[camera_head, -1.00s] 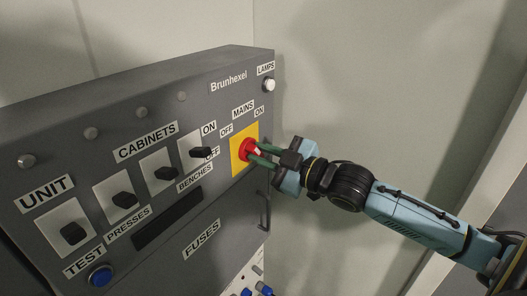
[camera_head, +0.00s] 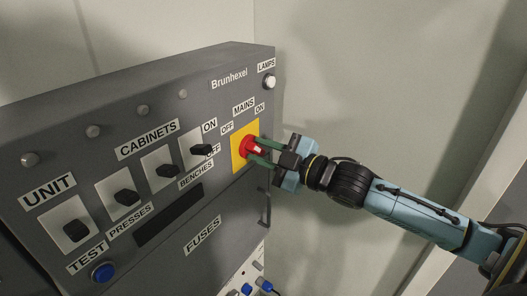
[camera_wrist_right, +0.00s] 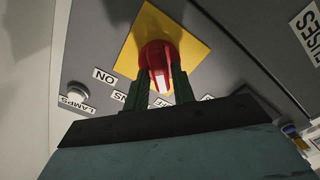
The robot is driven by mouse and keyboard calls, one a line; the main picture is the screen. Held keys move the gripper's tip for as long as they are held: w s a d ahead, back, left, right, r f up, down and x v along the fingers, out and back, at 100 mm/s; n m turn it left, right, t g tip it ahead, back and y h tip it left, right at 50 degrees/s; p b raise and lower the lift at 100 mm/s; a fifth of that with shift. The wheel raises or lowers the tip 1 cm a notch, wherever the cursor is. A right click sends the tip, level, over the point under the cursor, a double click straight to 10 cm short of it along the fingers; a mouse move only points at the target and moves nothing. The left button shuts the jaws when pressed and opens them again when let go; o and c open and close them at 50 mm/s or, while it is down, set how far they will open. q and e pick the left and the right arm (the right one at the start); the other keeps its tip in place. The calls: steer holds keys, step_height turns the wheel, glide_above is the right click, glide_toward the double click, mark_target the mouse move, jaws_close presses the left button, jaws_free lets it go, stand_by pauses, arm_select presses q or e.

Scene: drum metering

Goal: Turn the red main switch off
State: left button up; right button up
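The red main switch (camera_head: 247,148) is a round red knob with a raised grip bar, on a yellow plate (camera_head: 237,159) at the right end of the grey panel. OFF is lettered to its upper left and ON to its upper right. My right gripper (camera_head: 262,152) reaches in from the right, with its green fingers at the knob. In the right wrist view the fingers stand apart on either side of the red grip bar (camera_wrist_right: 161,72), with small gaps beside it. The fingers partly hide the knob, and I cannot tell its exact setting. My left gripper is out of view.
A blue test button (camera_head: 103,272) is at lower left and a white lamps button (camera_head: 270,82) at upper right. A handle (camera_head: 267,207) juts out below the main switch.

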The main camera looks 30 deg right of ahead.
steer(key=shift+o, duration=1.1)
steer(key=shift+s+d+f, duration=0.15)
steer(key=shift+s+d, duration=0.1)
steer(key=shift+s, duration=0.3)
steer(key=v, duration=1.2)
steer(key=shift+s, duration=0.1)
